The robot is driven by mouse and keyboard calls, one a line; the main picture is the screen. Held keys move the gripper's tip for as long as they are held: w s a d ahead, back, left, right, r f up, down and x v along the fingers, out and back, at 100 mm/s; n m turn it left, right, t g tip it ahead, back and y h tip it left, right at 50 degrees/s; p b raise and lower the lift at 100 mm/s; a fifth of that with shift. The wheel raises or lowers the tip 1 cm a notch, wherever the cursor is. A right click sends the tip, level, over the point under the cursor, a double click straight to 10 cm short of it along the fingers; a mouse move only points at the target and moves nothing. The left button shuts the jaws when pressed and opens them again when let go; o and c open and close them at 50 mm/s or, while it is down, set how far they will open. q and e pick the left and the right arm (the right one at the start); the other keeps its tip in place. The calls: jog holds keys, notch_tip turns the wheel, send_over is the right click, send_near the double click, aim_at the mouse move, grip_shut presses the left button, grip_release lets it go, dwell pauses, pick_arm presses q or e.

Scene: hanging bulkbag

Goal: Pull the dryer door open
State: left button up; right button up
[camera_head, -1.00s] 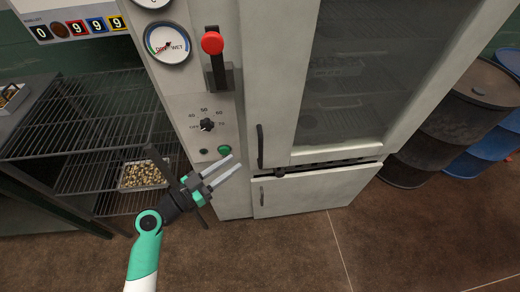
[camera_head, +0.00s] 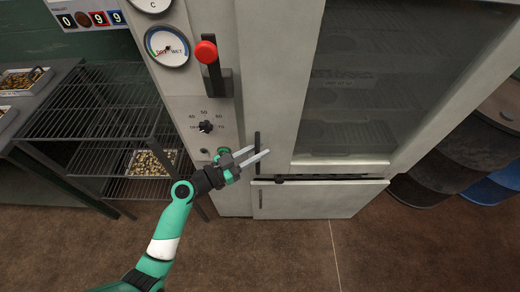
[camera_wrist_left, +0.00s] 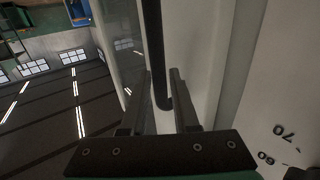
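The dryer door (camera_head: 345,85) is a pale framed door with a dark window, and it looks closed. Its black vertical handle (camera_head: 257,138) is on the door's left edge. My left gripper (camera_head: 261,154) is at the handle's lower part, with its two fingers apart. In the left wrist view the dark handle (camera_wrist_left: 156,45) runs down between the open fingertips (camera_wrist_left: 160,75), with a gap visible beside it. Whether a finger touches it I cannot tell. My right gripper is not in view.
A control panel with a red-knobbed lever (camera_head: 206,51), a dial (camera_head: 205,127) and a green button (camera_head: 224,152) is left of the door. A wire rack (camera_head: 95,105) with a tray (camera_head: 150,163) stands left. Dark barrels (camera_head: 450,160) stand right. The floor in front is clear.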

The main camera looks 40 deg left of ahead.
pick_arm(q)
grip_shut()
dwell(1.2)
